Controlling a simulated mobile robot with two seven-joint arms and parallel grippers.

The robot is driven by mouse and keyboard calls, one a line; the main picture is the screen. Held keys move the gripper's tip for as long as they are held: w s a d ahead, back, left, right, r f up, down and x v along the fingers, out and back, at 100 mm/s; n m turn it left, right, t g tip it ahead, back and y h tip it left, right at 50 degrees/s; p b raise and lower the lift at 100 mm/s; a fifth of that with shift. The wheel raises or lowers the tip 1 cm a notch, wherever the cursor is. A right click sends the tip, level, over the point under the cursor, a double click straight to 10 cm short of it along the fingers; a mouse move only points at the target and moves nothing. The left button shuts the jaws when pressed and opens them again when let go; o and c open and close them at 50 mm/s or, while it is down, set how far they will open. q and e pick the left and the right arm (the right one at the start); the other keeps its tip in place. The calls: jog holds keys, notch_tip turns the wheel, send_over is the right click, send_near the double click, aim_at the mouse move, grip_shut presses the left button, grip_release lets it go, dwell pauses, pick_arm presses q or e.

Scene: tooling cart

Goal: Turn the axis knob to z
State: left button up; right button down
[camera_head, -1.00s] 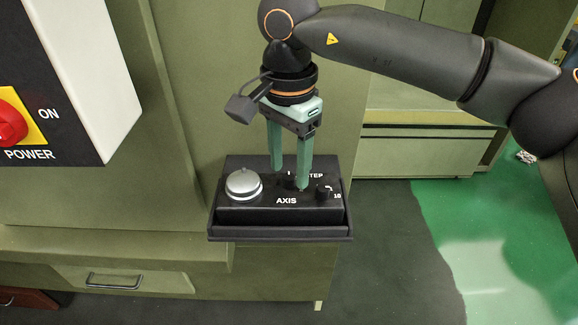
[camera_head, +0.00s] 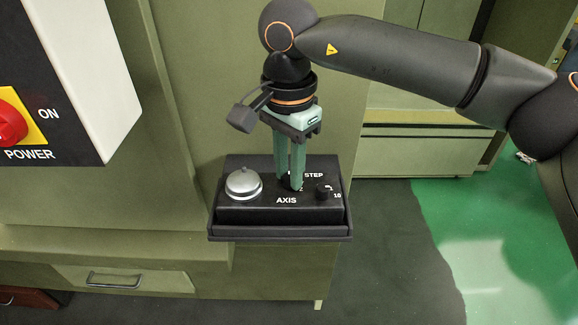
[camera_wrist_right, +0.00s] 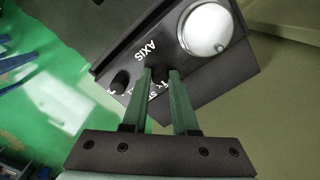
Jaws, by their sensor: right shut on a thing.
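A black control box (camera_head: 275,213) carries the AXIS label, a silver dial (camera_head: 243,184) at its left and the black axis knob (camera_wrist_right: 161,86) near its middle. My right gripper (camera_head: 290,184) points down from above and its green fingers are shut on the axis knob. In the head view the fingers hide most of that knob, with a small "Z" mark just right of the fingertips. In the right wrist view the knob sits between the fingertips (camera_wrist_right: 161,76); its pointer direction cannot be told. My left gripper is not in view.
The small black step knob (camera_head: 324,190) is just right of the axis knob, close to my fingers. A power panel with a red knob (camera_head: 10,124) stands at upper left. Green cabinet walls lie behind the box; open floor (camera_head: 400,260) is to the right.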

jog(key=shift+m, duration=0.4)
jog(key=shift+m+b, duration=0.5)
jog(key=shift+m, duration=0.5)
jog(key=m+b, duration=0.1)
jog(key=m, duration=0.2)
jog(key=shift+m, duration=0.3)
jog(key=m+b, duration=0.1)
jog(key=m, duration=0.5)
jog(key=shift+m, duration=0.3)
jog(key=m+b, duration=0.1)
jog(key=m, duration=0.3)
jog(key=m+b, duration=0.1)
jog(key=m, duration=0.2)
jog(key=shift+m, duration=1.1)
jog(key=shift+m+b, duration=0.4)
jog(key=shift+m, duration=0.4)
